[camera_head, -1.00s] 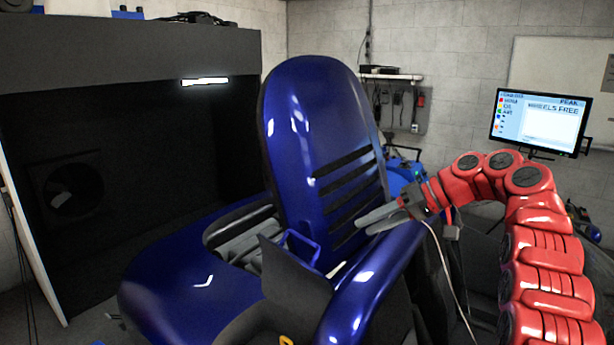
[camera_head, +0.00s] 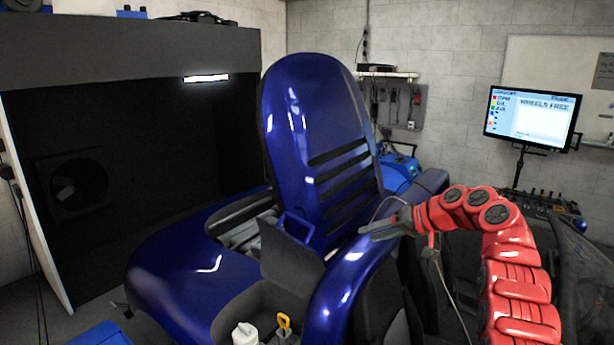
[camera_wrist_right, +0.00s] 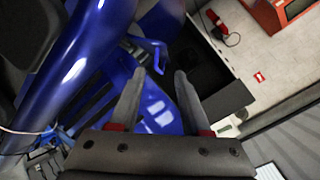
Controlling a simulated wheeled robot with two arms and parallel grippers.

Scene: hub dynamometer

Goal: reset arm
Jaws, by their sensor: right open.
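My right arm is red and segmented, and it comes in from the right in the head view. My right gripper (camera_head: 381,231) is at the edge of the blue car body, in front of the raised blue hood panel (camera_head: 318,150). In the right wrist view the two grey fingers (camera_wrist_right: 158,95) are apart with nothing between them. Blue bodywork (camera_wrist_right: 75,65) lies beyond and to the left of them. I cannot tell whether the fingertips touch the body. My left gripper is not in view.
A monitor (camera_head: 531,117) reading "WHEELS FREE" stands at the right. A dark booth with a fan (camera_head: 75,185) fills the left. A white-capped bottle (camera_head: 245,334) and a yellow handle (camera_head: 284,322) sit in the open bay. A blue machine (camera_head: 399,168) stands behind the car.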

